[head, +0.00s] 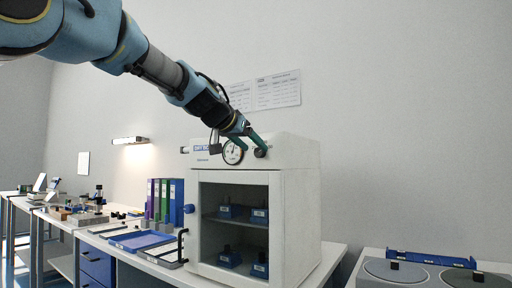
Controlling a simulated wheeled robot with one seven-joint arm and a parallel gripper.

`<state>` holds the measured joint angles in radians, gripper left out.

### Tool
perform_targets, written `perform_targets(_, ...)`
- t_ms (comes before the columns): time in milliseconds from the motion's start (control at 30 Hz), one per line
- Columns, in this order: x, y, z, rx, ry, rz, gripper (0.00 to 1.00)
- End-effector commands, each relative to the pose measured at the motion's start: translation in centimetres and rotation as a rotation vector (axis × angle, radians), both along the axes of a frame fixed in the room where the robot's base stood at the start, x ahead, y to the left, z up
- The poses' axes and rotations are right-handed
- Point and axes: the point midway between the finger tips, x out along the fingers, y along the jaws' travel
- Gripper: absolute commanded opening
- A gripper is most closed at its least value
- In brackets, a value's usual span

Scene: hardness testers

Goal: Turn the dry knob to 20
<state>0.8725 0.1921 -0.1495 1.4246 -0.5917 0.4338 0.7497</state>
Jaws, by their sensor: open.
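The dry cabinet (302,215) is a white box with a glass door on the bench. Its top front panel carries a round white dial gauge (233,152) and, to the right of it, a small dark knob (260,153). My gripper (250,144) has teal fingers and reaches down from the upper left to this panel. The fingers are open. One fingertip is at the knob in the picture, and the other overlaps the gauge's edge. Whether either touches the knob cannot be told. The knob's markings are too small to read.
Blue blocks (228,211) stand on shelves behind the glass door, which has a black handle (183,247). Binders (165,200) and blue trays (140,240) are to the left. A lower surface with round grey discs (395,271) is at the right. Wall sheets (278,90) hang behind.

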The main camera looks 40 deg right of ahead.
Motion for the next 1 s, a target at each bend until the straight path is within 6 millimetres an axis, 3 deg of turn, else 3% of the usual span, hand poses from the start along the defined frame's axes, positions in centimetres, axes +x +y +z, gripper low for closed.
perform_targets(200, 0.7, -2.2, -0.9, 0.001, 0.000, 0.000, 0.69)
perform_targets(567, 0.8, -2.6, -1.2, 0.000, 0.000, 0.001, 0.69)
perform_targets(1000, 0.8, -2.6, -1.2, 0.000, 0.000, 0.001, 0.21)
